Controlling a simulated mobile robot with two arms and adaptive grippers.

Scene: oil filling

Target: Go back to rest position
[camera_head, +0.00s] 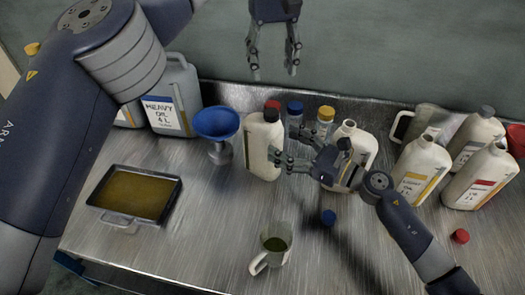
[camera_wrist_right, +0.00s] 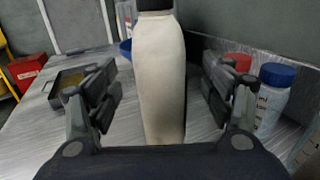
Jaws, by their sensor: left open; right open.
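My left gripper (camera_head: 273,72) hangs open and empty above the back edge of the bench. My right gripper (camera_head: 281,163) is open and low over the bench, its fingers pointing left at a cream bottle with a dark cap (camera_head: 262,148). In the right wrist view, a pale bottle (camera_wrist_right: 160,85) stands upright between the open fingers, with gaps on both sides, so it does not look gripped. How far the fingertips reach along it I cannot tell.
A blue funnel (camera_head: 216,124), an oil tray (camera_head: 137,193) and a heavy oil can (camera_head: 172,100) are at left. A jug (camera_head: 275,244) stands in front. Uncapped cream bottles (camera_head: 423,168) stand at right. Loose blue (camera_head: 328,217) and red caps (camera_head: 460,236) lie on the bench.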

